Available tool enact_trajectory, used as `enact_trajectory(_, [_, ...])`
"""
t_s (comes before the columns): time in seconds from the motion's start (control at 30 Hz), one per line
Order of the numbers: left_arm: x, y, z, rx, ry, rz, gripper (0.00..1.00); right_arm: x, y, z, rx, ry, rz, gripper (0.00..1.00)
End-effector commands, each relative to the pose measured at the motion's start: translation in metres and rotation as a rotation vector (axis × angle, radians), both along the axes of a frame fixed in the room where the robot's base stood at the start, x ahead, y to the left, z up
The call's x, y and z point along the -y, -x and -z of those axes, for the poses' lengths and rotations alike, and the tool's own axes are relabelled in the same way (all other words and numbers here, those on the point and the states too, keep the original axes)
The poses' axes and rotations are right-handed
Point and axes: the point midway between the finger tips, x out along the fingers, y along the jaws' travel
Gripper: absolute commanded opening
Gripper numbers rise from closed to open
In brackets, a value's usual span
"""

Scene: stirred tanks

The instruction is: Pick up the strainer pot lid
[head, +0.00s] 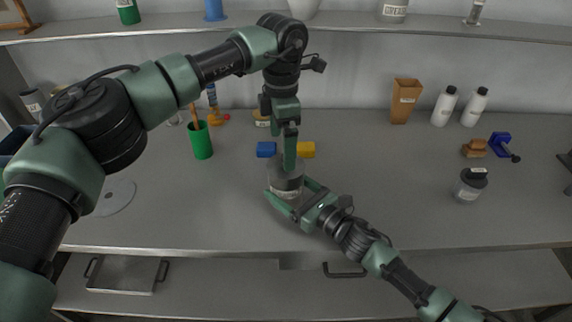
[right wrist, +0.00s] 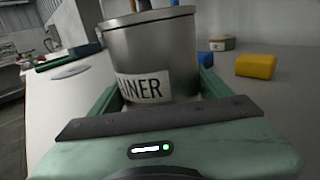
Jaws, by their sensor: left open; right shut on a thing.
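The strainer pot (head: 286,184) is a grey metal pot standing on the worktop in the middle of the head view. In the right wrist view the pot (right wrist: 155,50) shows a white label with the letters "AINER". My right gripper (head: 291,202) is shut around the pot's sides from the front right. My left gripper (head: 290,160) points down from above at the pot's top; its jaws are open. The lid is largely hidden behind the left gripper in the head view, and I cannot tell whether the fingers touch it.
A blue block (head: 266,149) and a yellow block (head: 307,150) lie just behind the pot. A green cup (head: 201,142) stands to the left. A grey jar with a dark lid (head: 469,186) stands at the right. The front worktop is mostly clear.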

Motion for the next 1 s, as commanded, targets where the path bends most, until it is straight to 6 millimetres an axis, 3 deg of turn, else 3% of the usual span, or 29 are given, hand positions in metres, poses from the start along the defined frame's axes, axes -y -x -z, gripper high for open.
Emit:
enact_trajectory(0.4, [0.005,-0.003,0.050,-0.002,0.000,-0.001,1.00,0.000,0.000,-0.001,0.001,-0.001,-0.001,0.33])
enact_trajectory(0.6, [0.005,-0.003,0.051,-0.001,0.000,-0.001,1.00,0.000,0.000,-0.001,0.001,-0.001,-0.001,0.33])
enact_trajectory(0.63, [0.005,-0.003,0.051,-0.001,0.000,-0.001,0.97,0.000,0.000,-0.001,0.001,-0.001,-0.001,0.33])
enact_trajectory(0.83, [0.005,-0.003,0.051,0.000,0.000,-0.001,0.42,0.000,0.000,-0.001,0.001,-0.001,-0.001,0.33])
enact_trajectory(1.0, [0.005,-0.003,0.051,0.000,0.000,-0.001,0.42,0.000,0.000,-0.001,0.001,-0.001,-0.001,0.33])
